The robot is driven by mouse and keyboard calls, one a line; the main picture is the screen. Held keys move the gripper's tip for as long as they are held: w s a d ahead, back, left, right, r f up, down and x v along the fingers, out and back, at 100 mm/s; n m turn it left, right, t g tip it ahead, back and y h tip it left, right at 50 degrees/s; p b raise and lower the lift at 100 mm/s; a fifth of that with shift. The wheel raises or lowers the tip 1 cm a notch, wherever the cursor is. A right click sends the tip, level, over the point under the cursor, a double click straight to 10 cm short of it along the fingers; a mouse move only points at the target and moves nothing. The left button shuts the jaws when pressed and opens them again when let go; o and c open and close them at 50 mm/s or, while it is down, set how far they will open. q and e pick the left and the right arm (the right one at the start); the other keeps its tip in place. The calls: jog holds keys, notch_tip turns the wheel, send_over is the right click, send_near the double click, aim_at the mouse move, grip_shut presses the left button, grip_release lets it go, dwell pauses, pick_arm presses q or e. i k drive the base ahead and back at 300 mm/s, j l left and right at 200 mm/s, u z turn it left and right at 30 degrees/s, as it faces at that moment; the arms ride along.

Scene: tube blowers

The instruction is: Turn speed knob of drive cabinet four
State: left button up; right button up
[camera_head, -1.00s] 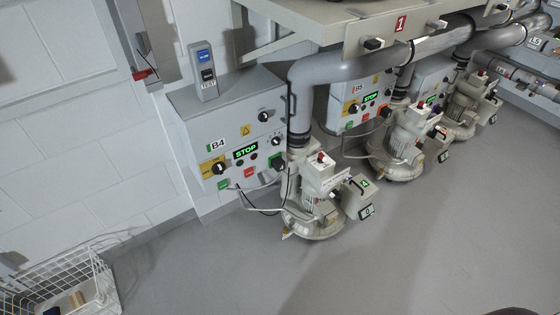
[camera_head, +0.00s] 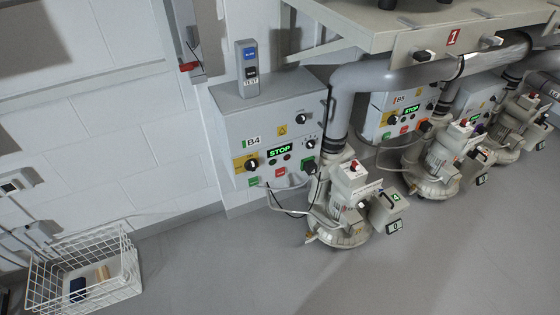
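The drive cabinet marked B4 (camera_head: 235,118) is a grey box on the wall left of the middle. Its front has a lit green STOP display (camera_head: 280,151), a black rotary switch on a yellow plate (camera_head: 251,163), a black knob near the top right (camera_head: 301,118) and a smaller black knob below it (camera_head: 309,143). The knob labels are too small to read, so I cannot tell which is the speed knob. A small grey device with a blue screen (camera_head: 248,66) stands on top of the cabinet. Neither gripper is in view.
A blower (camera_head: 348,215) stands on the floor before the cabinet's right side, under a thick grey pipe (camera_head: 375,76). Another cabinet, B5 (camera_head: 388,112), stands farther right. A white wire basket (camera_head: 120,262) is at the lower left. Grey floor (camera_head: 230,265) is clear in front.

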aim_at(310, 145)
jog(key=i+l, duration=0.1)
jog(key=l, duration=0.35)
jog(key=i+l+u, duration=0.1)
jog(key=l, duration=0.35)
jog(key=i+l, duration=0.15)
jog(key=l, duration=0.3)
jog(key=i+l, duration=0.1)
jog(key=l, duration=0.35)
jog(key=u, duration=0.05)
